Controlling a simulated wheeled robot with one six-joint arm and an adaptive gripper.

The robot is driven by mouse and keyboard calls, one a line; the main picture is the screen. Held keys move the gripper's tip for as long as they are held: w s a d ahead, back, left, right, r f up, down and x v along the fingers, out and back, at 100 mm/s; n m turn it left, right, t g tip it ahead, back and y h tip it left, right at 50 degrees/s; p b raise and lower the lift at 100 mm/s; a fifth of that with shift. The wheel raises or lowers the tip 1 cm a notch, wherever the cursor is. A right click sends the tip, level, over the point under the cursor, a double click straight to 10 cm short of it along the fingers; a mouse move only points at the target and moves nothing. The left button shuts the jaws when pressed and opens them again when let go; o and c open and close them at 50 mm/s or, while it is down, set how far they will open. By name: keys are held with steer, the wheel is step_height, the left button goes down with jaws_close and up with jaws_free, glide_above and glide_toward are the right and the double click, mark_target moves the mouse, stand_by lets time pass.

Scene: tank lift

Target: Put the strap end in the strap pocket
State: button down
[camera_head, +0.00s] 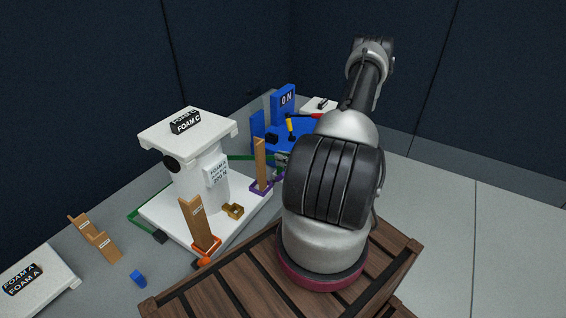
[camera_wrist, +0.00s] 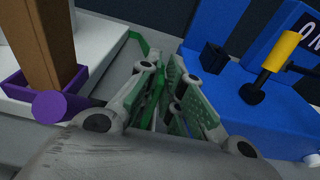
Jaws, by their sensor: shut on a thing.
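My gripper (camera_wrist: 165,100) is shut on the green strap end, which shows only in part between the fingers in the wrist view. Green strap (camera_wrist: 142,46) also runs beyond the fingers towards the white base. In the head view, green strap (camera_head: 238,157) stretches behind the white foam block. My gripper (camera_head: 282,160) is mostly hidden behind my arm there. A small open black box (camera_wrist: 213,57), probably the strap pocket, stands on the blue unit just right of my fingers, apart from them. It also shows in the head view (camera_head: 271,139).
A brown post (camera_wrist: 45,40) in a purple holder (camera_wrist: 60,92) stands close left of my gripper. A yellow-handled lever (camera_wrist: 285,50) rises from the blue unit (camera_wrist: 250,100) at right. The white FOAM C stack (camera_head: 190,180) stands left in the head view.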

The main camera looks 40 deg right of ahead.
steer(key=shift+f, duration=0.45)
steer(key=c, duration=1.6)
jaws_free()
steer(key=shift+f, duration=0.15)
steer(key=shift+o, duration=0.2)
